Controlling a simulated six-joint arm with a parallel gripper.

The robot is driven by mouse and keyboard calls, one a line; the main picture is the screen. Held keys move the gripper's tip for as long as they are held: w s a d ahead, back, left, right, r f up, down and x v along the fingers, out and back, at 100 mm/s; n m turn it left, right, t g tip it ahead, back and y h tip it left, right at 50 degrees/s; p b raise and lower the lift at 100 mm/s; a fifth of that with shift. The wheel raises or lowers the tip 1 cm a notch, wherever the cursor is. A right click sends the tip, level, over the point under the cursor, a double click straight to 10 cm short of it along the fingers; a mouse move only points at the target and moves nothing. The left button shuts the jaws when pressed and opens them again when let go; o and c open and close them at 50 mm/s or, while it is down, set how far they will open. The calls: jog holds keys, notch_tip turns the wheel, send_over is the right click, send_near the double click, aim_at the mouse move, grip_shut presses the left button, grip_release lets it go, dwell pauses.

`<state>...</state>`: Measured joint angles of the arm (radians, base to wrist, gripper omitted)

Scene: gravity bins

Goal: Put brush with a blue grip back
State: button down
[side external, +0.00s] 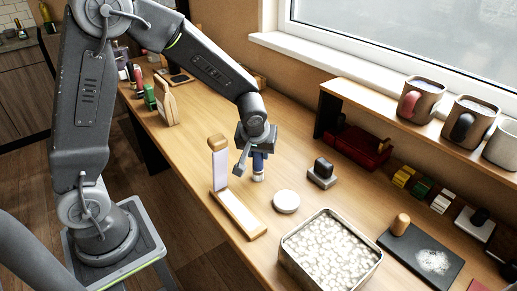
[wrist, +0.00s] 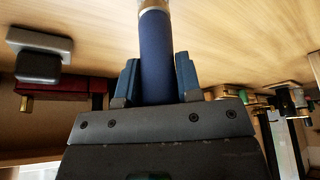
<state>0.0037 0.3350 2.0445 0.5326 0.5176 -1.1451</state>
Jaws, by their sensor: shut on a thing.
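The brush with a blue grip (side external: 258,161) hangs upright from my gripper (side external: 258,151), pale end down, just above or on the wooden table; I cannot tell if it touches. In the wrist view its dark blue grip (wrist: 156,55) stands between the two blue fingers of my gripper (wrist: 157,80), which is shut on it. A metal-coloured collar shows at the top edge there, and the brush's far end is out of that view.
A wooden stand with pale panels (side external: 219,168) is left of the brush. A white round disc (side external: 286,201), a dark block on a grey base (side external: 322,173) and a metal bin of pale pieces (side external: 287,262) are nearby. Mugs (side external: 418,99) line the raised shelf at right.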

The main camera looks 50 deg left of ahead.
jog(key=c, duration=0.7)
grip_release()
jog(key=v, duration=1.3)
jog(key=shift+d+r, duration=0.1)
jog(key=shift+r, duration=0.3)
